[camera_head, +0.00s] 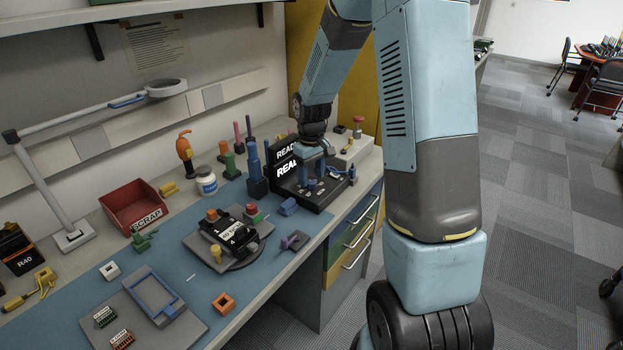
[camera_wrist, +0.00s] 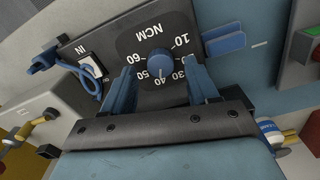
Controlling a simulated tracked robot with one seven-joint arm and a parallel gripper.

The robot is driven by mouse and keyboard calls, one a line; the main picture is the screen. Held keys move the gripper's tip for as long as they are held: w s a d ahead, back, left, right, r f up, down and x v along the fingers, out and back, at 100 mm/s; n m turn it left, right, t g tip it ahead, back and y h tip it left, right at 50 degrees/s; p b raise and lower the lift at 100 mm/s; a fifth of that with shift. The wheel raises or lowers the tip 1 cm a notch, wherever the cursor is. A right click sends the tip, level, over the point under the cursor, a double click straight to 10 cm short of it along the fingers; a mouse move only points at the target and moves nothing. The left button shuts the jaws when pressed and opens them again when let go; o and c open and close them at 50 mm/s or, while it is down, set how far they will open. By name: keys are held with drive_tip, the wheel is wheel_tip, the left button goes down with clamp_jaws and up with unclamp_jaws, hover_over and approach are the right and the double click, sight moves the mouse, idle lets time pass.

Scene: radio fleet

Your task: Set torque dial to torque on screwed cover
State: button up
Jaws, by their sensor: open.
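In the wrist view a blue dial knob (camera_wrist: 160,62) sits on a dark panel (camera_wrist: 150,36) marked NCM, with a ring of numbers including 10, 30, 40, 50 and 60. The knob's white mark seems to point down near 40, but it is small. My gripper (camera_wrist: 160,72) is open, its blue fingers on either side of the knob; contact cannot be told. In the head view my gripper (camera_head: 312,170) is over the black tester (camera_head: 302,192) and hides the dial. A black cover unit (camera_head: 228,232) with a white label, too small to read surely, lies on a grey plate (camera_head: 199,240).
A red SCRAP bin (camera_head: 133,205), a white bottle (camera_head: 206,181) and blue upright posts (camera_head: 255,165) stand on the bench, left of the tester. A blue block (camera_head: 288,206) lies in front of it. A blue plug and cable (camera_wrist: 88,75) are beside the dial.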

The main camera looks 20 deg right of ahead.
sight(311, 181)
wheel_tip(311, 181, up, 12)
idle(0.4)
idle(0.3)
drive_tip(key=s+r+m+t, duration=0.2)
drive_tip(key=s+r+t, duration=0.1)
drive_tip(key=s+r, duration=0.9)
drive_tip(key=s+r+m+t, duration=0.2)
drive_tip(key=s+m, duration=0.1)
drive_tip(key=s, duration=1.3)
drive_tip(key=shift+s+r+t, duration=0.15)
drive_tip(key=shift+s+t, duration=0.05)
drive_tip(key=shift+t, duration=0.1)
